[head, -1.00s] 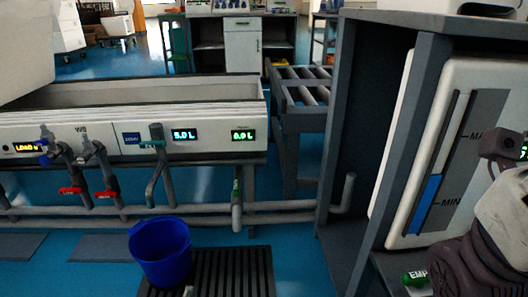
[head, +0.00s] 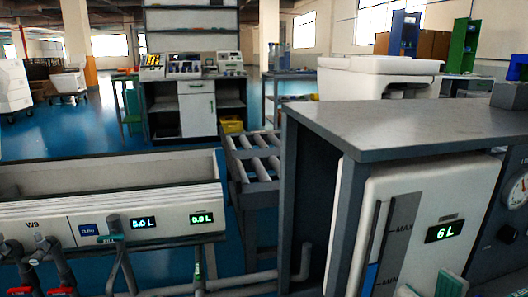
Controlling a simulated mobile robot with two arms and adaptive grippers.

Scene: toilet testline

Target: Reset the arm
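Neither of my grippers shows in the head view, and no part of my arms can be made out for sure. A grey-topped bench (head: 400,128) fills the right side. Under its top stands a white tank (head: 410,205) with a MAX/MIN level strip and a display (head: 445,231) reading 6 L. A small white and green item (head: 450,284) is cut off by the bottom edge, and I cannot tell what it is.
A long trough (head: 110,183) with displays and red-handled valves runs along the left. A roller conveyor (head: 258,160) lies beyond it. A cabinet (head: 196,110) with devices stands behind. A white basin-like fixture (head: 375,78) is behind the bench. Blue floor is open at the back left.

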